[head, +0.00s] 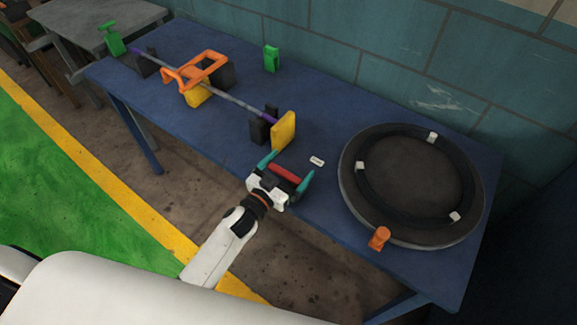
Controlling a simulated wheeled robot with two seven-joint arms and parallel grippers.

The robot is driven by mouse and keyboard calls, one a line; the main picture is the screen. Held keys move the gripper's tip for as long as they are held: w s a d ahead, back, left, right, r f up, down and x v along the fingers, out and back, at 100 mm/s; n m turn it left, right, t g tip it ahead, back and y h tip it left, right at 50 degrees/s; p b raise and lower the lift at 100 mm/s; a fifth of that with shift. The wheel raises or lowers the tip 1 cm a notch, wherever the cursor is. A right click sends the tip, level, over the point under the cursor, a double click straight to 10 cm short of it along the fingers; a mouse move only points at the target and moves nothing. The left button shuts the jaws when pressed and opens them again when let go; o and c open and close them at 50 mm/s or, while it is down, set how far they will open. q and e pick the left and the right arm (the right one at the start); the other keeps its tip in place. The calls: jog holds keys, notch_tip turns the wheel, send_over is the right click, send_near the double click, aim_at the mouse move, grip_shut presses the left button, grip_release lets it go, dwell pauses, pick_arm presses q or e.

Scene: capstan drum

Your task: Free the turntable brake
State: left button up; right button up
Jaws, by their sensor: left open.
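The turntable (353,205) is a dark round disc at the right end of the blue table, with a black ring on top carrying white blocks. A small orange piece (379,238), which looks like the brake, sits at its front edge. My left gripper (287,169) is open at the table's front edge, left of the turntable and apart from the orange piece. Its teal fingers are spread. A red bar shows between them; I cannot tell whether it is part of the gripper. My right gripper is out of view.
On the blue table (327,122), a grey rod (228,97) with purple ends, an orange frame (200,68), yellow blocks (284,130) and green pieces (271,58) stand left. A small white tag (317,161) lies near my gripper. A tiled wall (390,40) runs behind.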

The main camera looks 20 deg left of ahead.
pick_arm(q)
jog(key=shift+w+d, duration=0.1)
jog(key=shift+c, duration=0.6)
jog(key=c, duration=0.9)
